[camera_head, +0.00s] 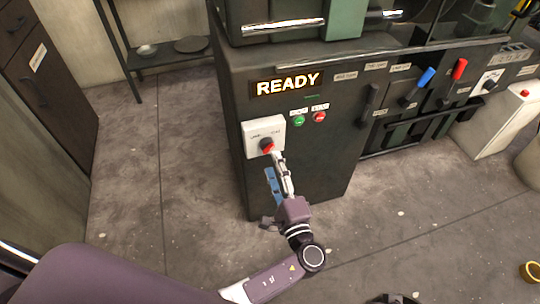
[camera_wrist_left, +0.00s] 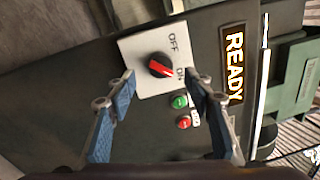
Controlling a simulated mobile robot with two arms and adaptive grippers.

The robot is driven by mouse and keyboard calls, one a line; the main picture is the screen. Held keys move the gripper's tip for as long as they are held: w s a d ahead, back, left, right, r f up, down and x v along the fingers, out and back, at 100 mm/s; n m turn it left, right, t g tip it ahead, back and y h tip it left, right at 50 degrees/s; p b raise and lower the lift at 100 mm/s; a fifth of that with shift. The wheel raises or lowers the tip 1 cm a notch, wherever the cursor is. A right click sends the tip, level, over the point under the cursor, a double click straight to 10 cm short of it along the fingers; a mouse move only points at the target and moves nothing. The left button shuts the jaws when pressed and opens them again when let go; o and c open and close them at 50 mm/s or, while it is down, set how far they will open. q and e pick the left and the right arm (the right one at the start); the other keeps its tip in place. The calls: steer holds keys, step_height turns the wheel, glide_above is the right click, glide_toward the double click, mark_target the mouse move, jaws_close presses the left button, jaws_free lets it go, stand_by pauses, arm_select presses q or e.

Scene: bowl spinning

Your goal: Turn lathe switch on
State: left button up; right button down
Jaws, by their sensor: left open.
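The lathe switch is a round black knob with a red bar (camera_head: 267,146) on a white plate (camera_head: 252,130) at the left of the dark machine's front. In the left wrist view the knob (camera_wrist_left: 160,66) sits ahead of the fingers, near the OFF and ON labels. My left gripper (camera_head: 281,166) is just below and right of the knob in the head view. In the wrist view it (camera_wrist_left: 162,84) is open, fingers apart and empty, with the knob between their lines. My right gripper is not seen.
A lit READY sign (camera_head: 287,84) is above the switch. A green button (camera_head: 299,120) and a red button (camera_head: 319,117) are to its right. Further right are a black handle (camera_head: 368,105), a blue lever (camera_head: 427,77) and a red lever (camera_head: 459,69). Floor at left is clear.

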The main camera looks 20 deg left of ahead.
arm_select(q)
steer(key=v, duration=0.6)
steer(key=shift+s+d, duration=0.15)
steer(key=shift+s, duration=0.15)
